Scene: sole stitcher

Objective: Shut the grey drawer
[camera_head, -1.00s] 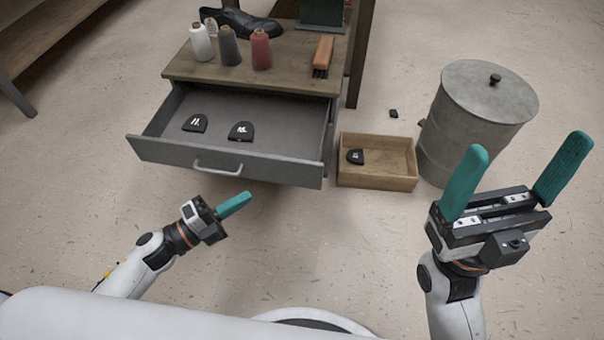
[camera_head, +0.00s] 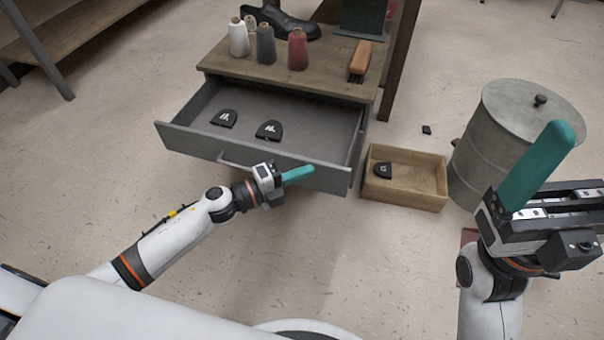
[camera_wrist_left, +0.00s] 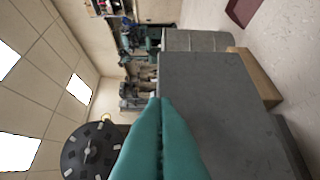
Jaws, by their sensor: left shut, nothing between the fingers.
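The grey drawer (camera_head: 195,145) stands pulled out from the wooden-topped cabinet (camera_head: 320,82) in the head view. Two black heel-shaped pieces with white marks, a left one (camera_head: 224,118) and a right one (camera_head: 269,130), lie inside it. My left gripper (camera_head: 300,174) is shut and empty, before the right half of the drawer front; I cannot tell whether it touches. It partly covers the handle (camera_head: 232,162). In the left wrist view the teal fingers (camera_wrist_left: 160,140) are together beside the grey drawer front (camera_wrist_left: 215,110). My right gripper's one visible finger (camera_head: 540,165) stands alone at the rail's left end.
Thread spools (camera_head: 265,45), a black shoe (camera_head: 285,20) and a brush (camera_head: 360,60) stand on the cabinet. A wooden box (camera_head: 405,198) holding another black piece sits just right of the drawer. A grey metal bin (camera_head: 500,125) stands beyond it. Floor before the drawer is clear.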

